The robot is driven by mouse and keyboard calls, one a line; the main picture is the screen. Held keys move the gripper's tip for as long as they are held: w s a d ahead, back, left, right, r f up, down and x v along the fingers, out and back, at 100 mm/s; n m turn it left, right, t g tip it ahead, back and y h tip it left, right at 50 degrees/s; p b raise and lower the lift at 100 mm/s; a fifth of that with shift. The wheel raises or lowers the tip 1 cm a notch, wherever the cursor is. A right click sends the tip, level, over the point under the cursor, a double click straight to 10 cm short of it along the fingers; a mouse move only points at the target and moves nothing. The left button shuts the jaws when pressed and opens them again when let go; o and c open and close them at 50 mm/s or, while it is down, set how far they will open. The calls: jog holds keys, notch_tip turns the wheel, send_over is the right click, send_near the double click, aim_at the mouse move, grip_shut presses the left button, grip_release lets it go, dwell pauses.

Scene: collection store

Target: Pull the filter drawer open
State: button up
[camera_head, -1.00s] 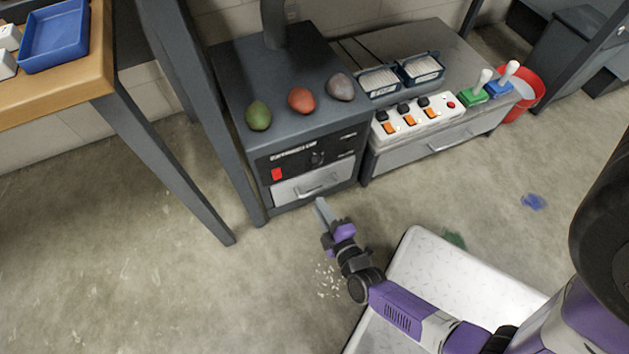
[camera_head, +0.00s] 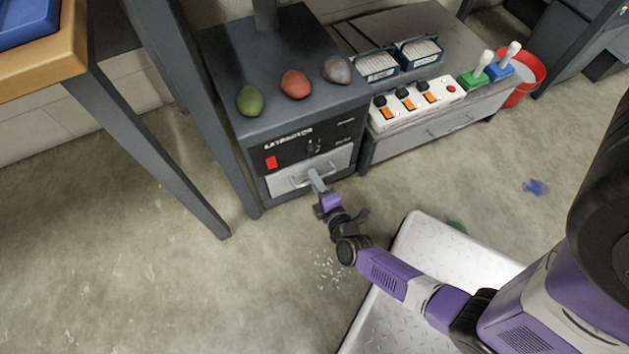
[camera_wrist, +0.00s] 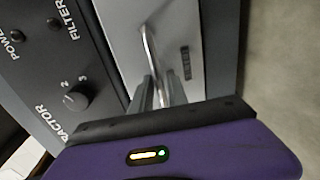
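The filter drawer (camera_head: 335,160) is the light grey front low on the dark extractor cabinet (camera_head: 255,135). It looks flush with the cabinet. Its bar handle (camera_head: 290,180) is partly hidden behind my gripper (camera_head: 315,180) in the head view. In the wrist view the drawer front (camera_wrist: 185,25) fills the upper middle, and the handle (camera_wrist: 150,50) runs down to the fingers of my gripper (camera_wrist: 160,92). The fingers are at the handle, one to each side of it as far as shows. Whether they press on it I cannot tell.
A green, a red and a grey stone (camera_head: 338,69) lie on the cabinet top. To the right stands a low unit with a switch strip (camera_head: 418,102) and a red bin (camera_head: 530,78). A table leg (camera_head: 160,150) stands left.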

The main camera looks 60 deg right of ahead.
jog(key=shift+w, duration=0.1)
grip_shut()
dwell(1.4)
